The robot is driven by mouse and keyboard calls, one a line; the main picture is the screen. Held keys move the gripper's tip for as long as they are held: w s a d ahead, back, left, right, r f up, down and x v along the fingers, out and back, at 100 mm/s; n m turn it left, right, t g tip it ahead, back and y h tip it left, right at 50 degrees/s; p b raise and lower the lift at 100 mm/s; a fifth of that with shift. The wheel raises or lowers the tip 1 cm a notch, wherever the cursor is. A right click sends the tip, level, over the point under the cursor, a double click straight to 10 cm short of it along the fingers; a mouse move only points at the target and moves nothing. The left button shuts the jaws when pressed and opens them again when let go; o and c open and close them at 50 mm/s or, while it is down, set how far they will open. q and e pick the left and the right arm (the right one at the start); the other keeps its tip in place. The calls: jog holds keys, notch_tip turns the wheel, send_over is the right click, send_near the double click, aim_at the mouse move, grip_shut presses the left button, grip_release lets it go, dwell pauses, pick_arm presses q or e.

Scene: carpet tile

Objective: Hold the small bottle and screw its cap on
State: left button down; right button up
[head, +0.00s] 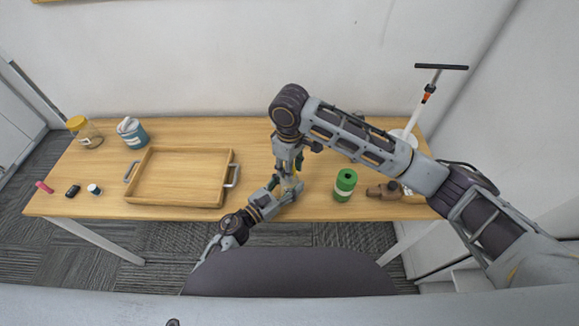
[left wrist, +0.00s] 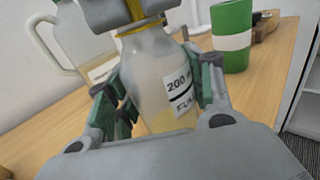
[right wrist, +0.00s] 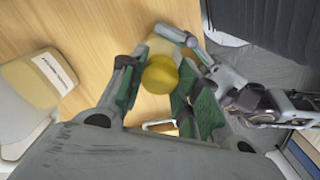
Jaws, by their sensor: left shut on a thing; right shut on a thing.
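The small bottle (left wrist: 160,75), clear with a pale yellowish content and a white label, stands upright in the left wrist view. My left gripper (left wrist: 160,105) is shut around its body, one finger on each side. The yellow cap (right wrist: 160,74) shows in the right wrist view between the fingers of my right gripper (right wrist: 163,90), which is shut on it from above. In the left wrist view the cap is at the bottle's mouth, mostly hidden by my right fingers. I cannot tell how far it is threaded. In the head view my arms hide most of the bottle.
A clear jug (left wrist: 60,42) stands close beside the bottle. A wooden tray (head: 180,203), a yellow-lidded jar (head: 86,132) and a blue tin (head: 132,134) are left. The table's front edge is close.

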jog(key=shift+m, duration=1.1)
jog(key=o, duration=1.2)
jog(key=shift+r, duration=0.15)
notch_tip(320, 180, up, 12)
pick_arm(q)
jog(key=c, duration=0.5)
grip_release()
